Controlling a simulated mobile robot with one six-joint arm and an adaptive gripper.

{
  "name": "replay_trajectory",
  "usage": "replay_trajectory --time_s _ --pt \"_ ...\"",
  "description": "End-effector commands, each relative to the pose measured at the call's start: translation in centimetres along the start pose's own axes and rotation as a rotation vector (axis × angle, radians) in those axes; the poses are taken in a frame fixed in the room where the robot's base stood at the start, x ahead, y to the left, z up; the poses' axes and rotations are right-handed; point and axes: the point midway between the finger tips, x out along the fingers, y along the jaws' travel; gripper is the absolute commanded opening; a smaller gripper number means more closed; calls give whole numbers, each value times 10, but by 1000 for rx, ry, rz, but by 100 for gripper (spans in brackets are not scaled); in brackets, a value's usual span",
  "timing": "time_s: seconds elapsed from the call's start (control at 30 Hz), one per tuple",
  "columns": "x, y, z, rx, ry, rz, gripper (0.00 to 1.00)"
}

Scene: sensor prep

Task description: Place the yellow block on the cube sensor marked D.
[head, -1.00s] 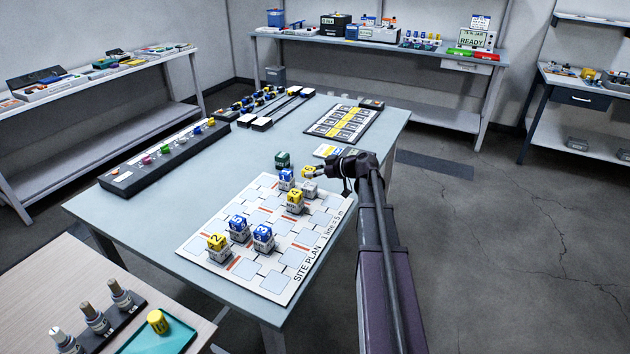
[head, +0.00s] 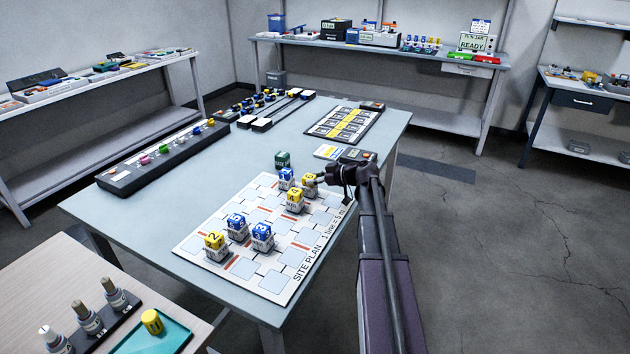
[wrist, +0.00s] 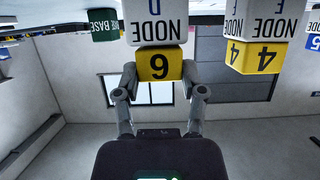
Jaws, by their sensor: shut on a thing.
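The yellow block (wrist: 159,64) carries a black digit and sits between the fingertips of my gripper (wrist: 160,78), which is shut on it. The wrist view is upside down. There the block is right against the top of the white cube marked NODE D (wrist: 152,24), lined up with it and seemingly touching. In the head view the yellow block (head: 309,178) is just above or on that cube, at the far right part of the site plan (head: 230,268). My gripper (head: 318,179) reaches it from the right and partly hides the cube.
A cube with yellow block 4 (head: 295,194) stands close by in front, and a blue-topped cube (head: 287,174) is just left. The green base block (head: 282,159) is behind. More topped cubes (head: 238,222) stand at the near left of the plan.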

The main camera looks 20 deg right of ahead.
Motion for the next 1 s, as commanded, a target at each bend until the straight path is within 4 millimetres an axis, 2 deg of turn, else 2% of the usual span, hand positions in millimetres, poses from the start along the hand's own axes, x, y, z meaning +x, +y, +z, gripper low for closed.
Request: replay_trajectory --time_s 0.27,0.3,0.37,0.4,1.0 --pt "1 0 4 0 0 1 17" --pt "1 0 3 0 0 1 65" --pt "1 0 3 0 0 1 83" --pt "1 0 3 0 0 1 87" --pt "-2 1 -1 1 0 1 87"
